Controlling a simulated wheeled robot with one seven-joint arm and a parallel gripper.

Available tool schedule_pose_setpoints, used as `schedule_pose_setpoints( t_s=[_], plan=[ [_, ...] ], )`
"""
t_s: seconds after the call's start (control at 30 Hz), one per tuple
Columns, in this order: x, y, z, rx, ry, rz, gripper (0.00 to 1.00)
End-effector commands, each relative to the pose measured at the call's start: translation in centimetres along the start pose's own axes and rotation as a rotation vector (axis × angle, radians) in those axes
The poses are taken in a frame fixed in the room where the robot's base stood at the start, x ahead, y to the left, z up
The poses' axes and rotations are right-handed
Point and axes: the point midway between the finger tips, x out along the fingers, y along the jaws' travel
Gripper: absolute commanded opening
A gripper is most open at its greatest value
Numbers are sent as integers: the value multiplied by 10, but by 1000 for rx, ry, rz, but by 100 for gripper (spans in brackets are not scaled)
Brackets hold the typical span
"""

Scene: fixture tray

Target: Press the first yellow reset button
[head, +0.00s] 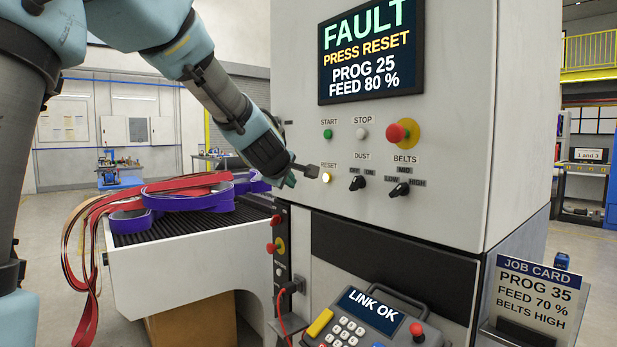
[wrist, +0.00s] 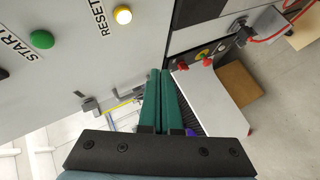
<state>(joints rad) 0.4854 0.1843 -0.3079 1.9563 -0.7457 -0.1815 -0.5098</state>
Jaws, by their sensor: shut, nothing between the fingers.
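The yellow RESET button (head: 326,179) is a small round button in a pale ring on the machine's front panel, below the green START button (head: 328,134). It also shows near the top of the wrist view (wrist: 122,14), with its label beside it. My gripper (head: 289,181) is just left of the button in the head view. Its green fingers are together and empty in the wrist view (wrist: 160,73). The fingertips are apart from the button there, below and to the right of it. The screen (head: 370,50) reads FAULT, PRESS RESET, PROG 25, FEED 80 %.
STOP (head: 362,132), a red mushroom button (head: 397,132), the DUST knob (head: 357,183) and the BELTS knob (head: 399,189) share the panel. A pendant (head: 365,322) reads LINK OK. A job card (head: 537,295) stands right. Belts lie on the left bench (head: 180,262).

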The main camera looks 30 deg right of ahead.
Motion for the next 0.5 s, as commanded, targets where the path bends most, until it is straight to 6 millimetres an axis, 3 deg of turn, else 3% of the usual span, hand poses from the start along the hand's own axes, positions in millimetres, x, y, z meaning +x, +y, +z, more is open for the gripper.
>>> schedule_pose_setpoints(
  t_s=[0.5],
  plan=[
    [8, 10, 6, 2, -4, -2, 0]
  ],
)
